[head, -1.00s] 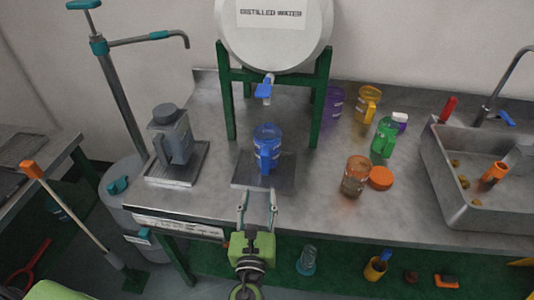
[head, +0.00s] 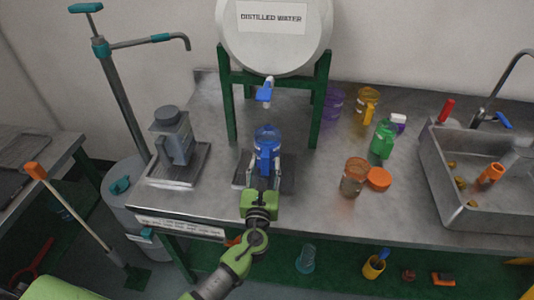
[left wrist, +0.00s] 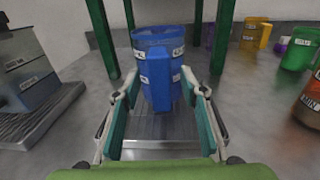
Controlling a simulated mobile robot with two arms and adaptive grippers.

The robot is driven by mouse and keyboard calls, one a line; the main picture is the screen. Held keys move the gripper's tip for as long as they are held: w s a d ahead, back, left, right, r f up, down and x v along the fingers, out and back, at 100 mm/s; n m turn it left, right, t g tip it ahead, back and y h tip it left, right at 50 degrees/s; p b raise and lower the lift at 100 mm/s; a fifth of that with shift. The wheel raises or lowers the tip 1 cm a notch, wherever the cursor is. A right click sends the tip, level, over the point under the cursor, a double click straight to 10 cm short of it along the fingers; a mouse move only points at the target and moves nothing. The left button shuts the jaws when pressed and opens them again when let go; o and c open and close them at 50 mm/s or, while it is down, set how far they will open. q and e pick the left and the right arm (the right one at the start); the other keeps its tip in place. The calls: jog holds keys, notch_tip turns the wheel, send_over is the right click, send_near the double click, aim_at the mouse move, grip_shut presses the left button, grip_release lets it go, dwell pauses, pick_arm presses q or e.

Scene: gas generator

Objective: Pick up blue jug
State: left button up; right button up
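The blue jug (head: 267,145) stands upright on a dark metal plate (head: 287,180) below the distilled water tank's tap. In the left wrist view the jug (left wrist: 158,40) is straight ahead, its handle facing me. My left gripper (head: 263,172) is open in front of the jug. Its fingertips (left wrist: 158,82) lie on both sides of the jug's handle, with gaps left and right. I cannot tell whether a finger touches the jug. My right gripper is not in view.
The water tank (head: 275,45) rests on a green frame (head: 231,105) around the jug's place. A grey canister (head: 172,135) stands at left. A brown jar (head: 355,176), green jug (head: 383,140) and sink (head: 450,200) are at right. The bench front is clear.

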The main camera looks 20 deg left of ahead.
pick_arm(q)
jog(key=shift+w+a, duration=0.1)
jog(key=shift+w, duration=0.45)
grip_shut()
jog(key=shift+r, duration=0.1)
